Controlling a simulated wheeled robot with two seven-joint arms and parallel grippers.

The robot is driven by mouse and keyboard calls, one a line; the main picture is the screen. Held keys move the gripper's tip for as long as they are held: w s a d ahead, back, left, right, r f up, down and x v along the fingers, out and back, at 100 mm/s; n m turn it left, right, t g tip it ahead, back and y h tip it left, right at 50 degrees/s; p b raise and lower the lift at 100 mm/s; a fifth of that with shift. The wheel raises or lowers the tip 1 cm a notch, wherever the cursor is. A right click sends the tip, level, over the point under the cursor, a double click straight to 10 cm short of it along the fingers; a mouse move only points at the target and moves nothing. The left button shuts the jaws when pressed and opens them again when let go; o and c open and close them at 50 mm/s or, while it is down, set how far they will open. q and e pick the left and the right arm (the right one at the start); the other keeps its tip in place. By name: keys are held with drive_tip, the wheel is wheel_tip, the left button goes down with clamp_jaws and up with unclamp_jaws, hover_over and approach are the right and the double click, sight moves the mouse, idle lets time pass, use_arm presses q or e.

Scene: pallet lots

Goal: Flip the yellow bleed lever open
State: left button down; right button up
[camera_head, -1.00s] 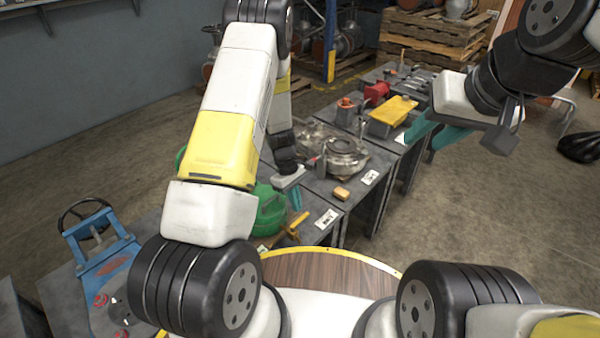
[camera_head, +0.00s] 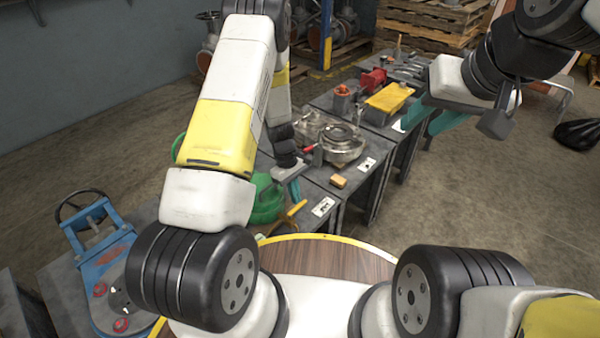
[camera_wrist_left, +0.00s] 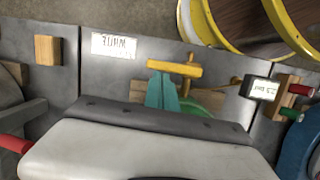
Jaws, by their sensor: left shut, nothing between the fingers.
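The yellow lever (camera_head: 297,208) sits at the front edge of the bench, beside a round green body (camera_head: 266,201). In the left wrist view it is a yellow T-shaped handle (camera_wrist_left: 174,68), with part of the green body (camera_wrist_left: 207,103) behind my fingers. My left gripper (camera_head: 294,190) is shut and empty, its teal fingertips just by the lever. In the left wrist view the fingertips (camera_wrist_left: 162,88) lie close to the handle's underside; I cannot tell whether they touch it. My right gripper (camera_head: 428,118) is open and empty, away to the right above the floor.
A white label (camera_head: 323,206) and a small wooden block (camera_head: 338,182) lie right of the lever. A metal housing (camera_head: 335,141) with a red-handled part stands behind. A blue fixture with a handwheel (camera_head: 98,250) is at the left. A yellow tray (camera_head: 389,97) stands further back.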

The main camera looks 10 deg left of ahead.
use_arm(q)
drive_tip(key=shift+d, duration=0.15)
drive_tip(key=m, duration=0.1)
drive_tip(key=d+m, duration=0.1)
drive_tip(key=m, duration=0.1)
drive_tip(key=shift+s+d+m+g+y, duration=0.3)
drive_tip(key=s+d+m+y, duration=0.1)
drive_tip(key=m, duration=0.2)
drive_tip(key=s+d+m, duration=0.1)
drive_tip(key=s+m, duration=0.1)
drive_tip(key=m, duration=0.2)
drive_tip(key=s+d+m+y, duration=0.1)
drive_tip(key=m, duration=0.3)
drive_tip(key=shift+s+y, duration=0.25)
drive_tip(key=shift+y, duration=0.05)
drive_tip(key=shift+w+a, duration=0.1)
drive_tip(key=shift+a, duration=0.65)
drive_tip(key=a+v, duration=0.1)
drive_tip(key=v, duration=0.9)
drive_tip(key=shift+w+d, duration=0.2)
drive_tip(key=shift+d, duration=0.3)
